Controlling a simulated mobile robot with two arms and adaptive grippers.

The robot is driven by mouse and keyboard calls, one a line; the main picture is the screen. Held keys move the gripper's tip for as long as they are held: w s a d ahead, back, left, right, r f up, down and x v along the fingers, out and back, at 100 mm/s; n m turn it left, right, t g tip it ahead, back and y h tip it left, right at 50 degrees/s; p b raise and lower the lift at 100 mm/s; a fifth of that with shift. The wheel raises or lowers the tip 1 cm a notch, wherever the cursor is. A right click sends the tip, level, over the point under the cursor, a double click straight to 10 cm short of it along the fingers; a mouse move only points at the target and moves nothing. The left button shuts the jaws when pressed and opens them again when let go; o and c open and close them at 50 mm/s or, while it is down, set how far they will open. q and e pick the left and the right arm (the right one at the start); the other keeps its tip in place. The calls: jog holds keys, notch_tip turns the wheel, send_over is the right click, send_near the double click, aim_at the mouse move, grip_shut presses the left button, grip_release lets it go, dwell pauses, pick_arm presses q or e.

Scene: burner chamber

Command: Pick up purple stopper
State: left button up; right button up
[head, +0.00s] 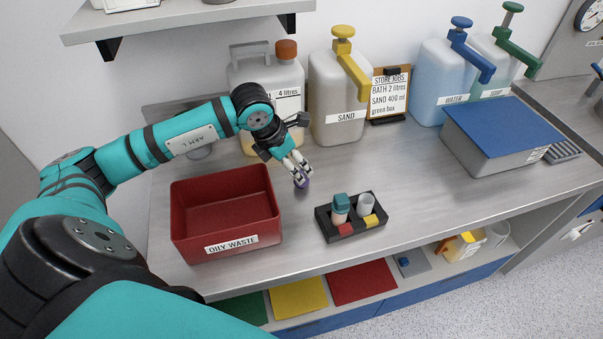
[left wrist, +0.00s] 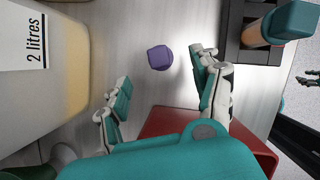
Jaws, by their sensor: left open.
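The purple stopper (head: 301,181) lies on the steel bench, just right of the red oily waste bin. It shows clear in the left wrist view (left wrist: 160,57), with bare bench around it. My left gripper (head: 296,167) reaches down from above and partly covers the stopper in the head view. In the left wrist view its two fingers (left wrist: 164,74) are apart, with nothing between them, and the stopper lies just beyond the tips. Dark, finger-like parts at the right edge of the left wrist view may be my right gripper (left wrist: 309,78); they are too small to read.
The red bin (head: 190,246) stands left of the stopper. A black rack (head: 333,233) holding a teal-capped bottle (head: 341,207) and a grey cup (head: 366,205) stands to the right. An orange-capped jug (head: 287,75) and sand container (head: 325,98) stand behind. Bench right of the rack is clear.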

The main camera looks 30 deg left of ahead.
pick_arm(q)
jog(key=shift+w+d+f, duration=0.1)
jog(key=shift+w+f, duration=0.2)
jog(key=shift+f, duration=0.35)
jog(key=shift+w+d+f, duration=0.1)
jog(key=shift+d+f, duration=0.05)
jog(key=shift+f, duration=0.35)
jog(key=shift+f+p, duration=0.15)
jog(key=shift+p, duration=0.35)
jog(key=p+x, duration=0.2)
jog(key=x, duration=0.3)
jog(key=shift+w, duration=0.15)
jog(key=c, duration=0.9)
